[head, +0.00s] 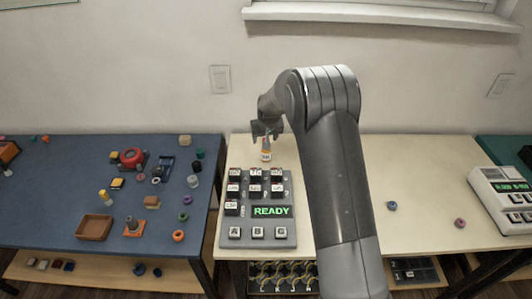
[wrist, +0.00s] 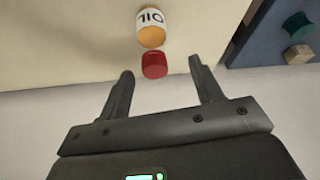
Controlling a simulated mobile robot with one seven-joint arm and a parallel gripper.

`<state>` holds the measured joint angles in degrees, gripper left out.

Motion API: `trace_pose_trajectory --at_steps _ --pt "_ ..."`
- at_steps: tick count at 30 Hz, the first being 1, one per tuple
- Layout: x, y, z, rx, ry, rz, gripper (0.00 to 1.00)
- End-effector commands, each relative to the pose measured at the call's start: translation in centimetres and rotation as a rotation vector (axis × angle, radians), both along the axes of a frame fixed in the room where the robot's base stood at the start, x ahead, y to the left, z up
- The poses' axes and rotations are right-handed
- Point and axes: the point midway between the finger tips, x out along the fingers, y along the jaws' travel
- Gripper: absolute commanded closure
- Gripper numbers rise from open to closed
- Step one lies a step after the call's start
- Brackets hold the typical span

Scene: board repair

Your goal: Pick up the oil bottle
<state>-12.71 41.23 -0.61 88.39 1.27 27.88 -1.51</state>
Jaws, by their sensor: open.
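The oil bottle (wrist: 150,27) has a white label reading OIL and an orange-yellow part in the wrist view. A red cap-like piece (wrist: 154,65) shows just below it, nearer my gripper. In the head view the small white and orange bottle (head: 266,155) stands on the cream table behind the board. My gripper (wrist: 160,82) is open, with its two fingers apart and nothing gripped. The bottle lies ahead of the fingertips, roughly in line with the gap. In the head view my gripper (head: 266,128) is right above the bottle.
A grey board (head: 258,211) with labelled black blocks and a green READY display stands in front of the bottle. The blue table (head: 60,190) at left holds many small parts and a brown tray (head: 94,227). The cream table (head: 420,170) is mostly clear at right.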

Motion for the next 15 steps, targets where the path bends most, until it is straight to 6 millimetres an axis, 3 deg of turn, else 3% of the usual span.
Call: trace_pose_trajectory --at_steps 9,15 --pt "1.2 -0.3 -4.0 -0.001 0.001 0.001 0.4" --pt "1.7 -0.2 -5.0 0.0 0.0 0.0 0.4"
